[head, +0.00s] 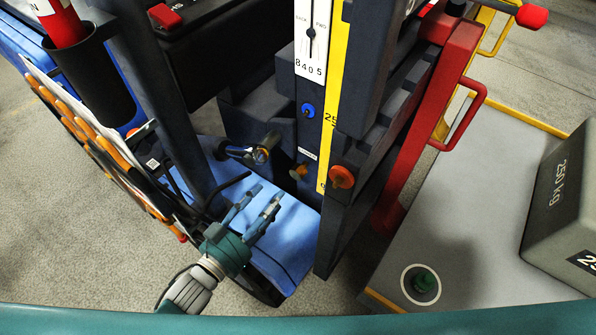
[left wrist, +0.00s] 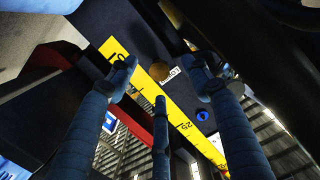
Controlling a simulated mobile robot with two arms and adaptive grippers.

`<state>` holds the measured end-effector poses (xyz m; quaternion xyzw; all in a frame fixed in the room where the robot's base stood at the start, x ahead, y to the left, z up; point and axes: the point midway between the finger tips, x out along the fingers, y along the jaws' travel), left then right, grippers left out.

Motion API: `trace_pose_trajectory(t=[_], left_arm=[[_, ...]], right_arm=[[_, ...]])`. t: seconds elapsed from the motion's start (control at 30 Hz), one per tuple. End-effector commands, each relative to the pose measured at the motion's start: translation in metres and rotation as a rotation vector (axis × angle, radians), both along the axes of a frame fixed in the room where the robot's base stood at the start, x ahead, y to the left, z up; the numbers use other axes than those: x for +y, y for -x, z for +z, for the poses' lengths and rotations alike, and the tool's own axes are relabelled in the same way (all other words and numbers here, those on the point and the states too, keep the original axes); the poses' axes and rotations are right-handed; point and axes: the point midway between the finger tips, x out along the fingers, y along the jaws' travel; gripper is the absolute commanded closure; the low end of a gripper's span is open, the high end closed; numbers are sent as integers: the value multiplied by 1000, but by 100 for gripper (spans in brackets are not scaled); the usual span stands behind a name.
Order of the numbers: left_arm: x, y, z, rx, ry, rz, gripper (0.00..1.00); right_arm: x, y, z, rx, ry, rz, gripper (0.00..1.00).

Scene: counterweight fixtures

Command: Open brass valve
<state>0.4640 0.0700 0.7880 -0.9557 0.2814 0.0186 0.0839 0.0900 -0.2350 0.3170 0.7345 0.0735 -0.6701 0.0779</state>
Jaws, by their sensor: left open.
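The brass valve (head: 299,172) is a small brass-coloured knob low on the dark column face, below a white label and left of the yellow scale strip. In the left wrist view a round brass disc (left wrist: 159,71) beside the label appears to be the same valve, seen between my fingers. My left gripper (head: 267,192) is open and empty, below and left of the valve, with a visible gap to it. Its fingers (left wrist: 162,84) are spread and point toward the column face. My right gripper is not in view.
A blue knob (head: 308,110) sits above the valve and an orange knob (head: 342,177) to its right. A metal cylinder (head: 261,155) juts out at left, near my fingers. A blue surface (head: 288,232) lies below. A red frame (head: 458,45) and a 250 kg block (head: 560,190) stand right.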

Motion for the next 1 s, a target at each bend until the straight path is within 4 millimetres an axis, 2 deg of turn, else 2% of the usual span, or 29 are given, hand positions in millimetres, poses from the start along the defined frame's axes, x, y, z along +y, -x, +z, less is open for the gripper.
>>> trace_pose_trajectory(t=[0.1, 0.23, 0.7, 1.0], left_arm=[[-8, 6, 11, -59, 30, -51, 50], [-15, 2, 15, -75, 42, -64, 50], [-63, -64, 16, -74, 41, -62, 50], [-74, -79, 14, -74, 40, -63, 50]], right_arm=[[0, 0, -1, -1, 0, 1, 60], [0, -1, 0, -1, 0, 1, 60], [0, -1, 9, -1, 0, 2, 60], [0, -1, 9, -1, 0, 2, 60]])
